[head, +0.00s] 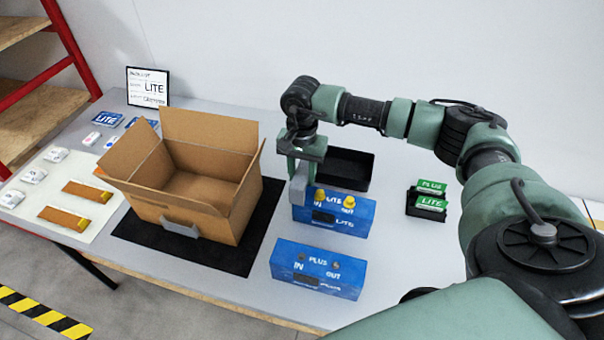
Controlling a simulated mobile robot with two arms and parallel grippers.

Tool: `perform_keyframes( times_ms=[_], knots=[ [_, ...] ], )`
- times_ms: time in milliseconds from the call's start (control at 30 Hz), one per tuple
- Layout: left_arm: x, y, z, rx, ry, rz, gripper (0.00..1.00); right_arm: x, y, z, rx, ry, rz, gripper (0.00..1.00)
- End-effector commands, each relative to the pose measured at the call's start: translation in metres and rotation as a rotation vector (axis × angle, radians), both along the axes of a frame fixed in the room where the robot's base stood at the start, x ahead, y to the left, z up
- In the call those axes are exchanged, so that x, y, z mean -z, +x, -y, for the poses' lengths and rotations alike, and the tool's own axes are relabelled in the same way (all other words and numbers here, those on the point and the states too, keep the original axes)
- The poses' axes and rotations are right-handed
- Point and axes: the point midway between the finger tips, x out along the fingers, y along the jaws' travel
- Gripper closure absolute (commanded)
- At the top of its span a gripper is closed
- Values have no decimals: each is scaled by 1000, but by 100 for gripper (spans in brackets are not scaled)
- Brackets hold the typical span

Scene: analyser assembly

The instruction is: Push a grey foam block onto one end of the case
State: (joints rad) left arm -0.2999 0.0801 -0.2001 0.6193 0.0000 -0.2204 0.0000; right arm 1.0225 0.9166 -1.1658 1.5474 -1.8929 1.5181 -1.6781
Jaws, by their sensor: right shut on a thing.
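My right gripper (299,175) points down and is shut on a grey foam block (298,191). The block is at the left end of the blue LITE case (350,225), overlapping that end in the picture. I cannot tell whether it is seated on the end or only against it. The LITE case has two yellow caps on top. A second blue case, marked PLUS (340,283), lies in front of it, with no foam block visible on its ends. My left gripper is not in view.
An open cardboard box (225,225) stands on a black mat (250,250) to the left. A black tray (360,158) is behind the LITE case. Green cards in a holder (425,209) stand to the right. A pale mat (62,218) with small parts is far left.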

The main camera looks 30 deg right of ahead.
Motion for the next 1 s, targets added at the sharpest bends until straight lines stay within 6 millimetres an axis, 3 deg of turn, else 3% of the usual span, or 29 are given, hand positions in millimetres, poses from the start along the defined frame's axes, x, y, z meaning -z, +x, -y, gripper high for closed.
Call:
perform_keyframes(
  times_ms=[1000],
  knots=[
    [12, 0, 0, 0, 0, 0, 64, 13, 0, 0, 0, 0, 0, 100]
  ],
)
